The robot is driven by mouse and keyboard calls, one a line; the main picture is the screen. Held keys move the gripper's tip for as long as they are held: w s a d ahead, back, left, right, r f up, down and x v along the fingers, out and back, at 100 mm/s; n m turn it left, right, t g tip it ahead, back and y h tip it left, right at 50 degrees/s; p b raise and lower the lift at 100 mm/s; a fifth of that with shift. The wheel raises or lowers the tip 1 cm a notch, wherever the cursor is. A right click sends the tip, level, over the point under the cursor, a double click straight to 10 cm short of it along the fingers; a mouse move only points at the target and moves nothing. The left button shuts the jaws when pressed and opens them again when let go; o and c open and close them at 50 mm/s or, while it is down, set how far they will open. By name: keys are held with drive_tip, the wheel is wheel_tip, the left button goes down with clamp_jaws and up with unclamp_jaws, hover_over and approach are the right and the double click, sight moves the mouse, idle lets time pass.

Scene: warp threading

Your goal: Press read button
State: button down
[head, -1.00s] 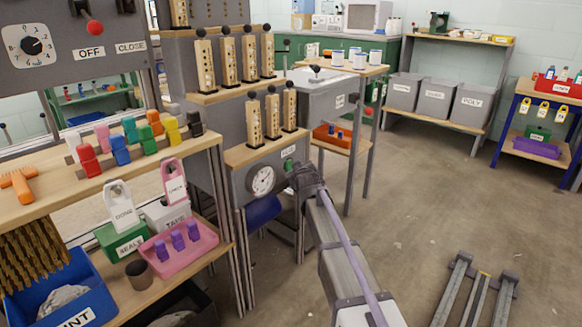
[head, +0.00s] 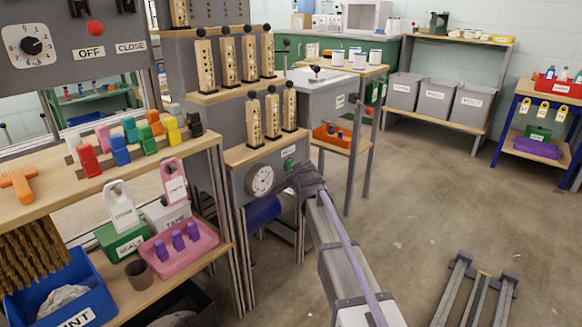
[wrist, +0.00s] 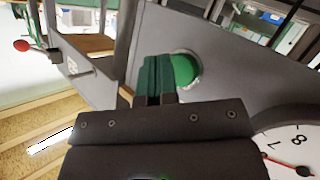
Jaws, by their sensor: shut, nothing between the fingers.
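The round green button (head: 288,165) sits on the front of the grey cabinet, just right of the dial (head: 260,180) and below a small white label (head: 288,152) too small to read surely. My gripper (head: 297,172) is right at the cabinet front, beside and just below the button. In the wrist view the gripper's closed fingers (wrist: 157,80) are empty and overlap the near edge of the green button (wrist: 185,69). I cannot tell whether they touch it. Part of the dial shows at the lower right of the wrist view (wrist: 296,150).
Wooden bobbin-like pieces (head: 272,116) stand on the shelf above the button. A bench with coloured clips and a pink tray (head: 180,246) is on the left. A rail frame (head: 475,290) lies on the floor at right. The middle floor is clear.

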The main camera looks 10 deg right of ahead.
drive_tip(key=shift+w+a, duration=0.3)
drive_tip(key=shift+w+a, duration=0.3)
drive_tip(key=shift+w, duration=0.05)
idle(0.8)
idle(0.4)
drive_tip(key=shift+s+d, duration=0.55)
drive_tip(key=shift+s, duration=0.1)
drive_tip(key=s+d, duration=0.1)
drive_tip(key=s, duration=0.1)
drive_tip(key=s+d, duration=0.1)
drive_tip(key=d, duration=0.1)
drive_tip(key=shift+s+d, duration=0.2)
drive_tip(key=shift+s, duration=0.15)
idle(0.3)
